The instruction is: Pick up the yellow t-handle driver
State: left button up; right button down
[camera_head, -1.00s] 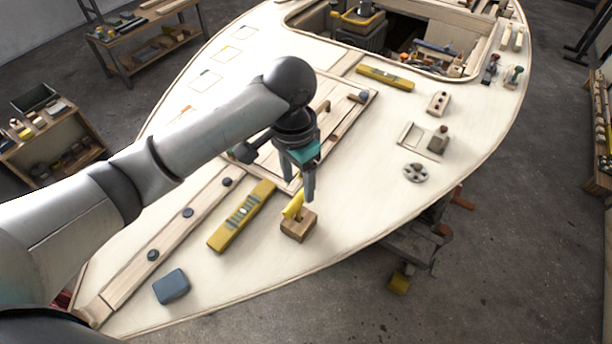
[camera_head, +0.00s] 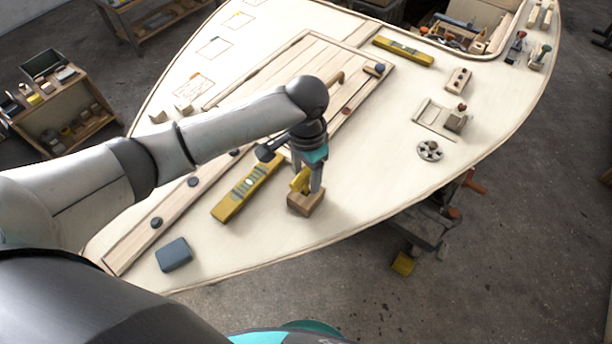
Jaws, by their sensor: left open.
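The yellow t-handle driver (camera_head: 300,181) stands in a small wooden block (camera_head: 306,203) on the pale plywood deck. Its yellow handle shows above the block; its lower part is hidden in the block. My left gripper (camera_head: 305,185) points down over the block with its jaws open. Its fingers are at the height of the yellow handle, one on each side as seen here. Whether they touch the handle cannot be told. My right gripper is not in view.
A yellow spirit level (camera_head: 247,188) lies just left of the block. A blue-grey block (camera_head: 174,254) lies near the front edge. A round grey handwheel (camera_head: 430,151) and a wooden piece with holes (camera_head: 458,80) lie to the right. Deck right of the block is clear.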

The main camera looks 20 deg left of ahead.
aim_at(306, 184)
pick_arm(q)
notch_tip(306, 184, down, 4)
jog(key=shift+r+b, duration=0.15)
jog(key=shift+b, duration=0.2)
grip_shut()
dwell(0.5)
